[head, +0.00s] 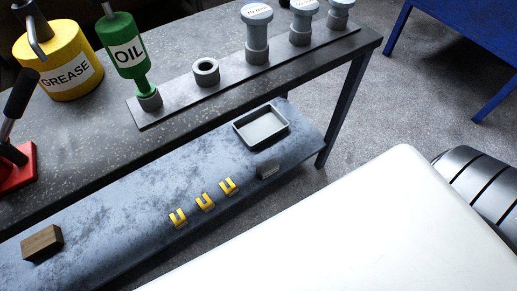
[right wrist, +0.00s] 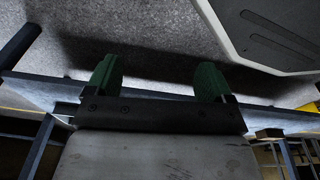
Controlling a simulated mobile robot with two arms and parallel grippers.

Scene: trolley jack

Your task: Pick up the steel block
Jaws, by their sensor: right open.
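The steel block (head: 268,171) is a small grey block. It lies on the lower blue-grey shelf (head: 130,215) in the head view, just in front of a shallow grey tray (head: 240,128) and right of the yellow holders. Neither gripper shows in the head view. In the right wrist view my right gripper (right wrist: 158,78) has two green fingertips wide apart with nothing between them. Grey floor and a blue edge lie beyond them. I cannot make out the steel block in that view.
Several yellow U-shaped holders (head: 204,202) stand in a row on the shelf, with a wooden block (head: 41,243) at its left. The upper bench (head: 200,40) overhangs behind, carrying a yellow grease can (head: 62,60), green oil bottle (head: 125,48) and strip of grey fittings (head: 207,72).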

